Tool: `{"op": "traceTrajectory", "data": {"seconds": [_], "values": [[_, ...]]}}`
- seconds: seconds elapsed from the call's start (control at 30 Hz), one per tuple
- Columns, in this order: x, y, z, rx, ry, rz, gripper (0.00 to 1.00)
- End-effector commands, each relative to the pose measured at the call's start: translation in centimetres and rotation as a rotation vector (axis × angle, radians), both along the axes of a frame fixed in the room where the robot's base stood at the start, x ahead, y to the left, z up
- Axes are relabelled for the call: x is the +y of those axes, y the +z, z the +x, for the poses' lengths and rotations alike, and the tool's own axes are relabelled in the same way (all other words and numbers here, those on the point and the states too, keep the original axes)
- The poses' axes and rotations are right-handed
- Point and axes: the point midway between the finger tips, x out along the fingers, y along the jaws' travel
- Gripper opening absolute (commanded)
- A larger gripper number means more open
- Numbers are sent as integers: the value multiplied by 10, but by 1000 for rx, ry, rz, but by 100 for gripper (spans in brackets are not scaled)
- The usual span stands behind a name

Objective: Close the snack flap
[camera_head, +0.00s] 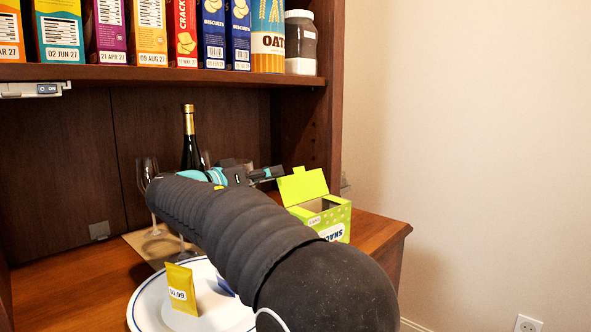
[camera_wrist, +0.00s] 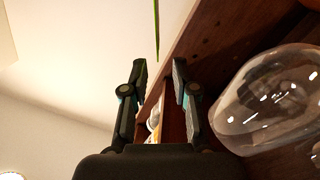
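The green snack box (camera_head: 335,222) stands on the wooden counter near its right end. Its lid flap (camera_head: 303,185) stands up, tilted back, so the top is open. My gripper (camera_head: 272,173) is at the left of the raised flap, at about its height. In the wrist view my gripper (camera_wrist: 160,68) has its two fingers apart with nothing between them. A thin green strip (camera_wrist: 156,30), which looks like the flap seen edge-on, lies beyond the fingertips. I cannot tell whether the fingers touch the flap in the head view.
A wine glass (camera_wrist: 268,100) is close to the right of my fingers in the wrist view. A dark bottle (camera_head: 190,140) and glasses (camera_head: 148,178) stand behind my arm. A plate (camera_head: 150,308) holds a yellow packet (camera_head: 181,290). Boxes fill the shelf (camera_head: 170,75) above.

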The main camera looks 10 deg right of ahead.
Motion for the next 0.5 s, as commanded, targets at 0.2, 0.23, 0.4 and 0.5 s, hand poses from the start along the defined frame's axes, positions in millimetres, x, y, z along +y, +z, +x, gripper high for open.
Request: {"op": "traceTrajectory", "data": {"seconds": [0.2, 0.23, 0.4, 0.5], "values": [[-36, 1, 21, 1, -3, 0, 28], [-40, 1, 23, 1, -3, 0, 28], [-57, 1, 34, 1, -1, 0, 28], [-63, 0, 37, 1, 0, 0, 28]]}}
